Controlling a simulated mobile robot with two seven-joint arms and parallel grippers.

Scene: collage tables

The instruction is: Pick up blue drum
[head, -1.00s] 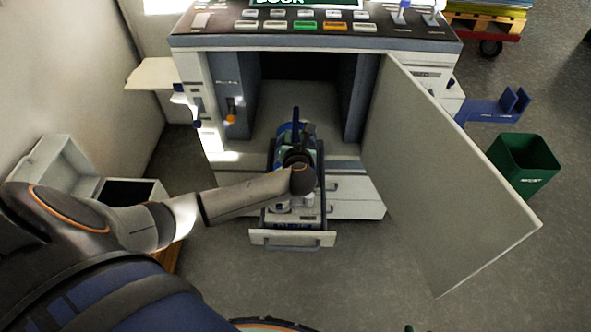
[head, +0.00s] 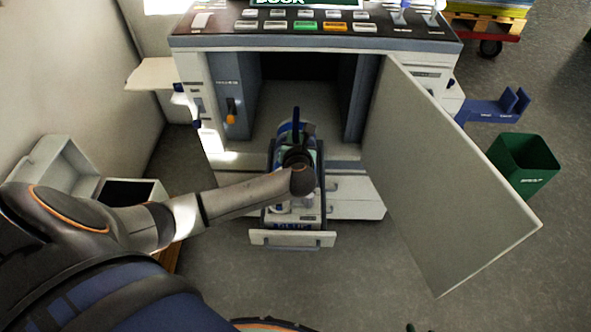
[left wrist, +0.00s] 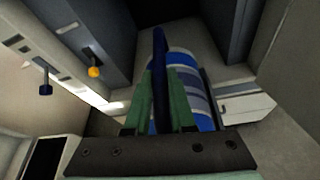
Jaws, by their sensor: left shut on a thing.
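The blue drum (head: 285,129) lies in the pulled-out tray below the open machine bay. My left arm and wrist hide much of it from above. In the left wrist view the drum (left wrist: 187,58) shows blue, white and grey bands, with an upright dark blue handle-like bar (left wrist: 159,45) at its left. My left gripper (left wrist: 162,92) has its green fingers on either side of that bar and is shut on it. My right gripper is not in view.
The machine (head: 188,95) has an open bay and a large door (head: 450,185) swung out to the right. The tray front (head: 292,239) sticks out over the floor. A green bin (head: 524,165) stands at the right, and an open box (head: 60,165) at the left.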

